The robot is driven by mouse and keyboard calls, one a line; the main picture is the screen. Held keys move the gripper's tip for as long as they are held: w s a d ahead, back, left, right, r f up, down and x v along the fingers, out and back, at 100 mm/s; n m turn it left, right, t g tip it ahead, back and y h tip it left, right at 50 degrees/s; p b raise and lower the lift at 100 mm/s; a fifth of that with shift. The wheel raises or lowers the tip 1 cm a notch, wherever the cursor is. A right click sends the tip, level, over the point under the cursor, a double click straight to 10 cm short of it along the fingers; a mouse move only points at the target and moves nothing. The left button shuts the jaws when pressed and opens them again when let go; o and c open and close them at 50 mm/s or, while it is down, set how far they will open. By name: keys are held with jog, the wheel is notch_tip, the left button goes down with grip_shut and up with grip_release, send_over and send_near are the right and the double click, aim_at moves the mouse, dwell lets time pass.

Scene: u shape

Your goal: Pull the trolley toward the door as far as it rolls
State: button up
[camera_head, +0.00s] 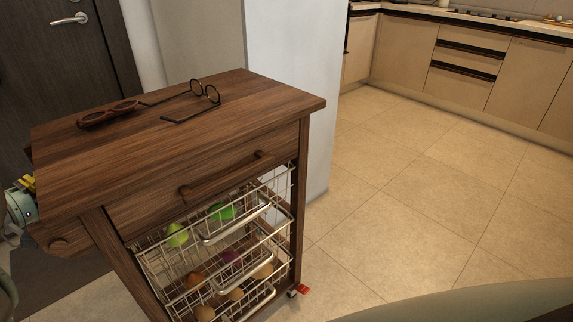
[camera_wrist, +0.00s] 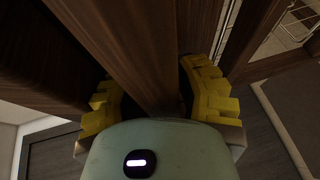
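The trolley (camera_head: 215,135) is a dark brown wooden cart with a flat top, a drawer and wire baskets below. It stands upright on the left of the head view. A wooden bar (camera_head: 60,241) with a rounded end sticks out low on its left side. My gripper (camera_head: 27,184) shows only partly at the left edge, beside the trolley's left side. In the wrist view my gripper's yellow fingers (camera_wrist: 152,86) lie on both sides of a wooden bar (camera_wrist: 150,45) of the trolley and appear shut on it. The door (camera_head: 50,60) is dark, with a metal handle, behind the trolley.
Two pairs of glasses (camera_head: 207,92) lie on the trolley top. The baskets (camera_head: 195,250) hold several fruit-like items. A white wall end (camera_head: 297,90) stands close behind the trolley's right side. Tiled floor (camera_head: 400,210) is clear to the right, up to the kitchen cabinets (camera_head: 470,65).

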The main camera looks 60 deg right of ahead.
jog(key=shift+o, duration=0.5)
jog(key=v, duration=1.2)
jog(key=shift+r, duration=0.1)
